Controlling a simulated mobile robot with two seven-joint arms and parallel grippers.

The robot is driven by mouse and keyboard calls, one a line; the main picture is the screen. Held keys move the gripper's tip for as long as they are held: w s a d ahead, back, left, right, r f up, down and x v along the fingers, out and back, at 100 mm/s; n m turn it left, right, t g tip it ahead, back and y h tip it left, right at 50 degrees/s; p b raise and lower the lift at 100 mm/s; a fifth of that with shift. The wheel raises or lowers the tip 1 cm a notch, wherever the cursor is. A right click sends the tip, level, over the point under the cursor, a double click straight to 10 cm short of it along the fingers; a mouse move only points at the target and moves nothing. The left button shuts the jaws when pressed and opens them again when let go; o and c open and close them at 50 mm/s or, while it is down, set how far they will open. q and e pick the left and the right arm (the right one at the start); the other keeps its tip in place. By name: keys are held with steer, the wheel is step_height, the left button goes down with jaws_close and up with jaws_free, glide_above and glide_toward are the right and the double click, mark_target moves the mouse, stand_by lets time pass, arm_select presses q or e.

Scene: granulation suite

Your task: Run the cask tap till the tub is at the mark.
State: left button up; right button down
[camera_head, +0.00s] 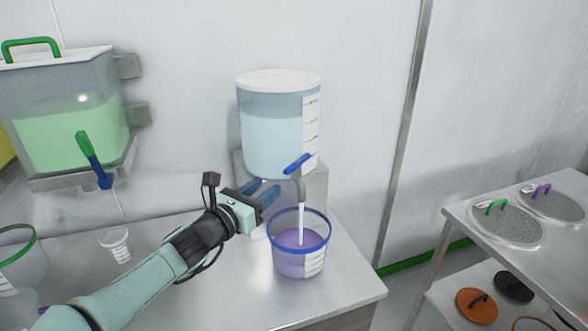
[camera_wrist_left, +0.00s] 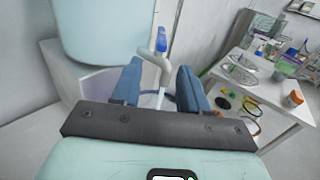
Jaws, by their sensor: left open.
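The cask (camera_head: 272,130) is a clear cylinder of pale blue liquid with a white lid and a graduated strip, raised on a grey block. Its tap (camera_head: 297,170) has a blue lever, and a pale stream runs from the spout into the tub below. The tub (camera_head: 287,262) is clear with a blue rim and a marked scale, and holds purple liquid. My left gripper (camera_head: 268,192) is open and empty, just left of the tap and apart from it. In the left wrist view the tap (camera_wrist_left: 154,70) shows beyond the two blue fingers. My right gripper is not in view.
A wall-mounted tank (camera_head: 65,130) of green liquid with its own tap hangs at left. A small cup (camera_head: 117,245) and a green-rimmed tub (camera_head: 20,262) stand on the bench. A metal table (camera_head: 455,225) with sieves is at right, beyond a floor gap.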

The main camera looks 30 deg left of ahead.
mark_target(295, 163)
arm_select(q)
steer(key=w, duration=0.4)
steer(key=w+p, duration=0.1)
steer(key=w, duration=0.3)
steer(key=w+d+p, duration=0.1)
steer(key=w, duration=0.4)
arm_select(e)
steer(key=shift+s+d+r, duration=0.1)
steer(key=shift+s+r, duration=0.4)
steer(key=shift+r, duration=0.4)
arm_select(q)
steer(key=shift+a, duration=0.1)
jaws_close()
